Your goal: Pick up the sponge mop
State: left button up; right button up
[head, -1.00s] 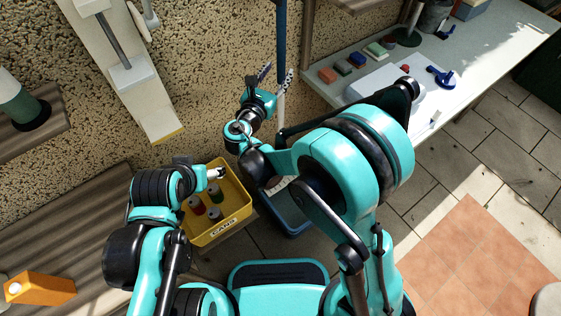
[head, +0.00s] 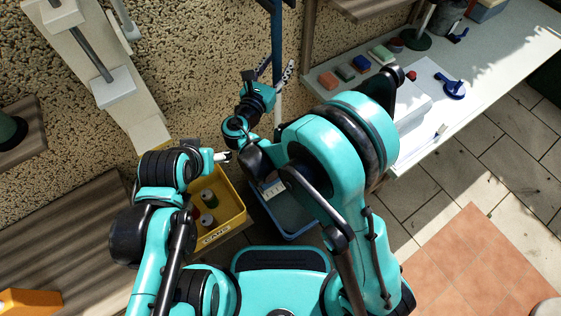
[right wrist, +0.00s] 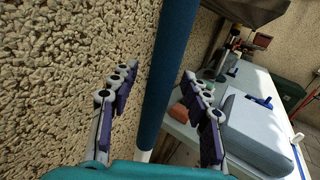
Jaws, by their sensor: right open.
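The sponge mop shows as an upright blue pole (head: 277,35) with a paler lower part, standing close to the pebbled wall. My right gripper (head: 276,71) is open, with its fingers on either side of the pole. The mop's head is not clearly visible, hidden behind my right arm.
The yellow bin (head: 222,234), marked CANS, holds several cans. A blue bin (head: 293,234) stands beside it, partly under my right arm. A counter (head: 480,75) at the right carries sponges, a blue tool and a pale box. The pebbled wall (head: 215,60) is close behind the pole.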

aim_at(275, 57)
jog(key=shift+s+a+r, duration=0.1)
jog(key=shift+s+a, duration=0.05)
jog(key=shift+s, duration=0.1)
jog(key=shift+c, duration=0.7)
jog(key=shift+w, duration=0.2)
grip_shut()
jog(key=shift+r+p, duration=1)
jog(key=shift+r, duration=1)
jog(key=s+d+r+p, duration=0.4)
jog(key=s+d+r, duration=0.2)
jog(key=s, duration=0.3)
jog(key=shift+s+d+r, duration=0.35)
jog(key=shift+d+r, duration=0.05)
jog(key=shift+r, duration=0.05)
